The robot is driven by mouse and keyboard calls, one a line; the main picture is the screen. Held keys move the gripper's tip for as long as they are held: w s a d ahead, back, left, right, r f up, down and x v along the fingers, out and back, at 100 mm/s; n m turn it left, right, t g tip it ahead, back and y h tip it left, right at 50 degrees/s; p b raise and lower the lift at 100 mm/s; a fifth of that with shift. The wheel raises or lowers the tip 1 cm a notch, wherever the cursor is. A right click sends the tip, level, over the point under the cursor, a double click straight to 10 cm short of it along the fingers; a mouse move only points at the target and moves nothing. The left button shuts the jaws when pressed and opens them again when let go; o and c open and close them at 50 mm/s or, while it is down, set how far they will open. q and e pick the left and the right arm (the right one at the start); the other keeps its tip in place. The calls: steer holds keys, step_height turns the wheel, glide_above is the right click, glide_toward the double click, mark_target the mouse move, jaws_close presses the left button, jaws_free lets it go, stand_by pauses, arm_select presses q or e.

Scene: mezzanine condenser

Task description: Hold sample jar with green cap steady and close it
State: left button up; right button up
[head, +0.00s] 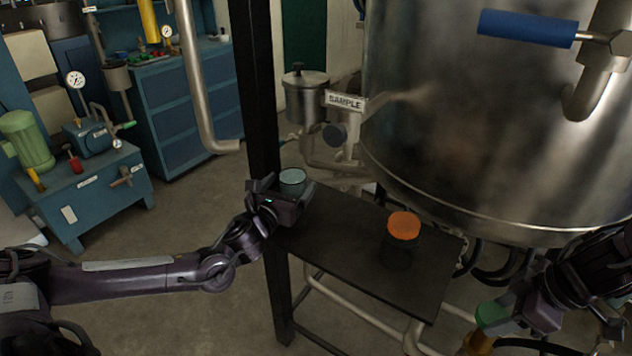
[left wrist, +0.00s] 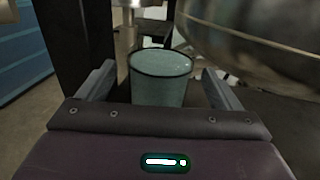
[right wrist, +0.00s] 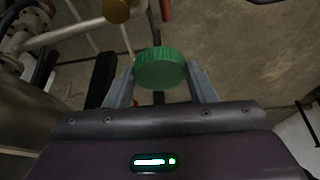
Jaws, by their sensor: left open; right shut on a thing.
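The uncapped sample jar (head: 292,184) stands upright at the left end of a dark table. It looks pale, and its round open rim shows in the left wrist view (left wrist: 160,88). My left gripper (head: 280,188) is open with its fingers on either side of the jar, and gaps show between fingers and jar. The green cap (head: 490,315) is in my right gripper (head: 502,312), to the right of the table and below its top. In the right wrist view the green cap (right wrist: 160,70) sits between the fingertips.
A dark jar with an orange cap (head: 403,225) stands toward the right end of the table (head: 340,243). A large steel vessel (head: 490,120) rises behind the table. A black post (head: 258,100) stands at its left end. Pipes run below, near my right gripper.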

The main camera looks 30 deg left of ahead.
mark_target(296, 176)
arm_select(q)
steer(key=w, duration=0.4)
steer(key=shift+a, duration=0.2)
arm_select(e)
steer(key=shift+w+r, duration=0.1)
steer(key=shift+r, duration=0.2)
arm_select(q)
steer(key=shift+c, duration=0.4)
steer(key=c, duration=1.1)
steer(key=shift+r, duration=0.1)
step_height(296, 176, up, 20)
steer(key=shift+f+p, duration=0.1)
steer(key=shift+p, duration=0.45)
arm_select(e)
steer(key=shift+r, duration=0.35)
